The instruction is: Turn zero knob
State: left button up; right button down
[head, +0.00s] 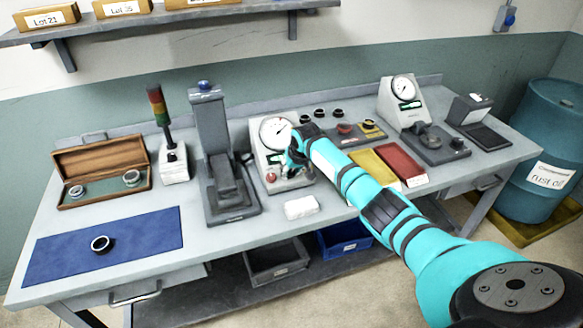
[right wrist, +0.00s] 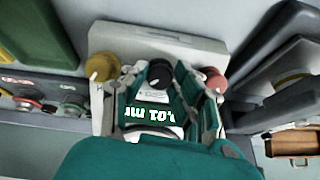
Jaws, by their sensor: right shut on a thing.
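The dial gauge unit (head: 262,160) stands mid-bench, with a round white dial (head: 275,132) and a red knob (head: 271,177) on its front. My right gripper (head: 298,152) is at its right front and hides part of it. In the right wrist view the panel appears upside down, with a yellow knob (right wrist: 102,67), a black knob (right wrist: 160,73) and a red knob (right wrist: 214,80). My right gripper (right wrist: 161,82) is shut on the black knob, one finger on each side. Any label naming the zero knob is not readable. My left gripper is out of view.
A grey press stand (head: 212,150) is left of the gauge unit, and a white block (head: 301,207) lies in front. Red (head: 400,164) and yellow trays are to the right. A second dial unit (head: 400,105) stands farther right. A blue mat (head: 150,230) lies at left.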

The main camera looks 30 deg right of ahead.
jog(key=shift+m, duration=0.5)
jog(key=shift+p, duration=0.3)
jog(key=c, duration=1)
grip_release()
jog(key=shift+c, duration=0.2)
jog(key=d+v, duration=0.1)
jog(key=v, duration=1.1)
jog(key=shift+a, duration=0.25)
jog(key=shift+s+a, duration=0.1)
